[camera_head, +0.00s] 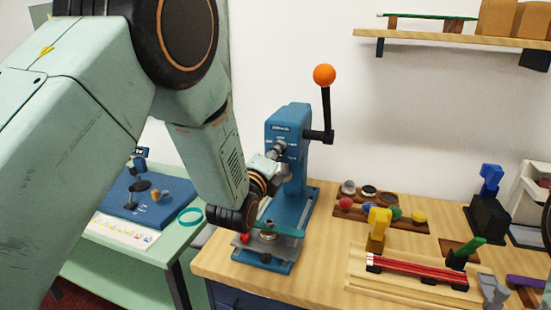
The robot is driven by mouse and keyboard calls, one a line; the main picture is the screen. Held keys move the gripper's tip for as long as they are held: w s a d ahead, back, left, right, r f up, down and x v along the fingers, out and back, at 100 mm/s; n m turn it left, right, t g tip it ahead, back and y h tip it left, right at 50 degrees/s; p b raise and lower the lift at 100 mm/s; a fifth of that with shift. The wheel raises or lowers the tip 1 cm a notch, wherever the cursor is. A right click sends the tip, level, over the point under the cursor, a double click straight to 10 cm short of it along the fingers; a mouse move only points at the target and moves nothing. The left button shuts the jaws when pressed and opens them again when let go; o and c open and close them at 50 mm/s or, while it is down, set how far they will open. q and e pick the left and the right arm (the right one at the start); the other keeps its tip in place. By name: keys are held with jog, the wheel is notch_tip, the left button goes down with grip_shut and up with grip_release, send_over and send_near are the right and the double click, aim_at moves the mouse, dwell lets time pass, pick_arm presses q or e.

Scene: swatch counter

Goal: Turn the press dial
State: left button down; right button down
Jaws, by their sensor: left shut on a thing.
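The blue press (290,195) stands upright on the wooden counter, with a black lever topped by an orange ball (324,75) at its upper right. My left gripper (279,149) reaches the upper front of the press from below left and is shut on the press dial there. The fingers and wrist cover most of the dial, so its markings and angle cannot be read. My left arm fills the left of the view. My right gripper is not in view.
The wooden counter (325,272) holds a brown rack of coloured knobs (420,213), a yellow clamp (379,229) and red rods (420,270) right of the press. A green side table with a blue board (122,208) stands left. A wooden shelf (460,38) hangs above right.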

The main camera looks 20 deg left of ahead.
pick_arm(q)
jog(key=shift+m, duration=0.8)
jog(key=c, duration=1.1)
grip_release()
jog(key=shift+o, duration=0.2)
jog(key=s, duration=1.2)
jog(key=shift+a, duration=0.25)
